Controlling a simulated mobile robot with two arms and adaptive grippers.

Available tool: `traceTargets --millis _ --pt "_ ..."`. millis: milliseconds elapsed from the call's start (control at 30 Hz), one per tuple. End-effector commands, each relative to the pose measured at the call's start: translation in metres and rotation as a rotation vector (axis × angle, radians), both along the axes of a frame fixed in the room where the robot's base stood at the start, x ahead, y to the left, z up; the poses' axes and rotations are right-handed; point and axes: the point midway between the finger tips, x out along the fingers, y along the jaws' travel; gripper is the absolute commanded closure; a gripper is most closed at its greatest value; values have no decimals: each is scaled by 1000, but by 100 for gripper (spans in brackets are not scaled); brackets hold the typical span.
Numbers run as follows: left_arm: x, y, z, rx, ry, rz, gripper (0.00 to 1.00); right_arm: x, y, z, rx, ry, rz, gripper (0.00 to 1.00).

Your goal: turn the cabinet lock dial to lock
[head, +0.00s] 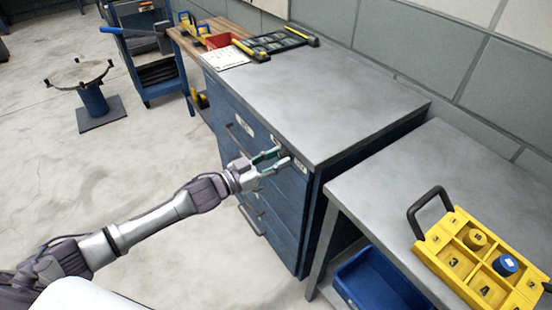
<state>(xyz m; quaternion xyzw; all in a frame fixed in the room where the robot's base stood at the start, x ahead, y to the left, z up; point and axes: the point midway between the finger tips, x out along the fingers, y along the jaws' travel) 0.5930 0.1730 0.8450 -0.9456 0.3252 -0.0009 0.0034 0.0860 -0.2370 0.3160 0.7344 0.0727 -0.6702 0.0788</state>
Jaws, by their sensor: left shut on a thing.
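The blue cabinet (300,222) with a grey top stands in the middle, its drawer front facing left. My left gripper (283,158) reaches in from the left to the upper right part of this front, just below the top edge. Its fingers are shut on the lock dial there. The dial is small and mostly hidden by the fingers, so its pointer and markings cannot be read. My right gripper is out of view.
A grey bench (375,185) stands at right with a yellow numbered tray (438,243) and a blue bin (352,288) below. A red bin (222,40) and black rack (275,43) lie at the back. A round stand (92,98) and open floor are left.

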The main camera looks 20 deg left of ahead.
Motion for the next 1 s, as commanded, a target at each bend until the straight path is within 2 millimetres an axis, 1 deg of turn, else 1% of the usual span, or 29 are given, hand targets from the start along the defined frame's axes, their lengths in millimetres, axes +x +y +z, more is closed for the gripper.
traceTargets --millis 167,367,1000 --pt "0 0 0 38 -30 0 100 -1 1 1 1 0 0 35" --pt "0 0 1 134 -105 0 100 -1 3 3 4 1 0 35" --pt "-2 -2 -1 605 -473 0 100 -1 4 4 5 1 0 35"
